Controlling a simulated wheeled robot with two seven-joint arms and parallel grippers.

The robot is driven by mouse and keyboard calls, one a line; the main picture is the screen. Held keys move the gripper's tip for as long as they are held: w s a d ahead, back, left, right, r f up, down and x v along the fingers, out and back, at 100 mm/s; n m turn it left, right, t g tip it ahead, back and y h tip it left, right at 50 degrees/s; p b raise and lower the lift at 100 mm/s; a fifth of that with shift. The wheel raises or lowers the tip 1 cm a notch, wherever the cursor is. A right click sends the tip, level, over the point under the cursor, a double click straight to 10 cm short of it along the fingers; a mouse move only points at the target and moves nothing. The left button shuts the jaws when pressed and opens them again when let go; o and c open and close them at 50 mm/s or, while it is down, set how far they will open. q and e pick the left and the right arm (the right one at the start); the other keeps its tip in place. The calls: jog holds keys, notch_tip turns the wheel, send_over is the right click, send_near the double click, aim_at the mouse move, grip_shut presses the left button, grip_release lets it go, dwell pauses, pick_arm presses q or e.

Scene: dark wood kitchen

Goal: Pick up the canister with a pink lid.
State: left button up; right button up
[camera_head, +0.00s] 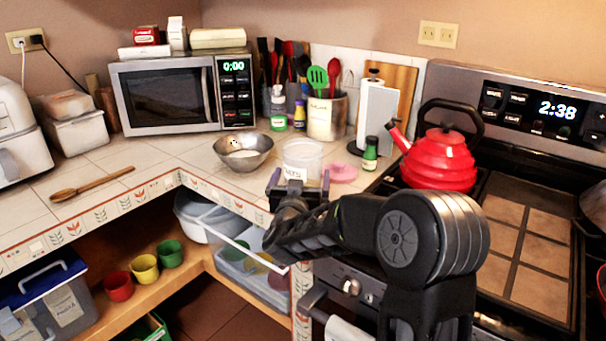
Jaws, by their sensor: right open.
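A clear canister (302,154) with whitish contents and a label stands upright on the tiled counter near its front edge. No lid shows on its top. A round pink lid (342,173) lies flat on the counter just to its right. My right gripper (299,182) is open, with its two fingers pointing toward the canister and spread to about its width. The gripper hides the canister's lower part, so I cannot tell whether the fingers touch it. My left gripper is not in view.
A metal bowl (242,152) stands left of the canister. A small green bottle (370,154), a paper towel holder (376,115) and a red kettle (438,160) stand to the right. A utensil crock (327,118) is behind. The counter's left part is mostly clear around a wooden spoon (92,184).

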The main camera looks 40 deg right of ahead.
jog(key=x, duration=0.4)
jog(key=shift+c, duration=0.2)
dwell(0.3)
jog(key=shift+r, duration=0.15)
jog(key=c, duration=1.8)
